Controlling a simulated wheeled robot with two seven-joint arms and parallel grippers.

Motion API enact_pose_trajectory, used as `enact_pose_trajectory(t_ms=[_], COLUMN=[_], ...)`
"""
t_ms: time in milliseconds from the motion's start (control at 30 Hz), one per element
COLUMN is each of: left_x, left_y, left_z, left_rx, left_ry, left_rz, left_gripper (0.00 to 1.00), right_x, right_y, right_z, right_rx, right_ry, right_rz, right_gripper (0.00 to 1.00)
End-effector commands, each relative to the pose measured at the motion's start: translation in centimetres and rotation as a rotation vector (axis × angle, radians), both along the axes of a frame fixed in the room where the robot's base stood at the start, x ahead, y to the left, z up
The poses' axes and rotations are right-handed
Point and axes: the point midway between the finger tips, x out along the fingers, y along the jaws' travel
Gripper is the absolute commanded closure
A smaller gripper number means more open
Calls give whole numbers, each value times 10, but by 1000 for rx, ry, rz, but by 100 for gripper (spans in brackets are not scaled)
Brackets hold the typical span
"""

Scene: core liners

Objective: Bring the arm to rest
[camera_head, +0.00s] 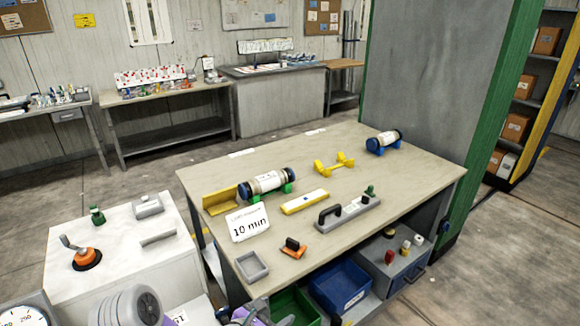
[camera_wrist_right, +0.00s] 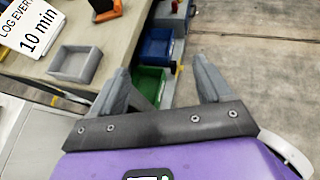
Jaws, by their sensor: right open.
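My right gripper (camera_head: 258,314) is at the bottom edge of the head view, low in front of the workbench (camera_head: 420,185). In the right wrist view its two grey fingers (camera_wrist_right: 163,82) stand apart with nothing between them. My left gripper is not in view. One core liner (camera_head: 267,182), with dark blue ends and a white label, lies on green supports at the bench's left part. Another liner (camera_head: 383,141) lies on blue supports at the far right. A yellow cradle (camera_head: 333,166) between them is empty.
A grey square tray (camera_head: 252,267) sits at the bench's near corner, beside a "10 min" sign (camera_head: 248,222). Below are a green bin (camera_head: 292,306) and a blue bin (camera_head: 340,285). A white cabinet (camera_head: 120,255) stands left. Open floor lies right.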

Motion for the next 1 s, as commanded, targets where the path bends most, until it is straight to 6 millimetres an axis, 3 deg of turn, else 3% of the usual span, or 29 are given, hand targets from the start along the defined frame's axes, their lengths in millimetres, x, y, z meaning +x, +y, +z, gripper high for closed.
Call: enact_pose_trajectory(t_ms=[167, 333, 467, 600, 800, 1000], left_x=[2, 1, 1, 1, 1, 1], left_y=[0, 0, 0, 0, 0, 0], left_z=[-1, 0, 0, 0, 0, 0], left_rx=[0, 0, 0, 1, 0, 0], left_ry=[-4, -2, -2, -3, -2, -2], left_rz=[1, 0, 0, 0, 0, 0], left_gripper=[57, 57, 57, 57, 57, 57], right_x=[-6, -26, -57, -100, -148, -170], right_y=[-35, -68, -93, -109, -113, -118], right_z=[-53, -111, -162, -211, -249, -262], right_rx=[133, 312, 511, 772, 1112, 1374], right_ry=[114, 230, 325, 393, 366, 184], right_rz=[-133, -316, -546, -886, -1426, -1987], right_gripper=[22, 22, 22, 22, 22, 22])
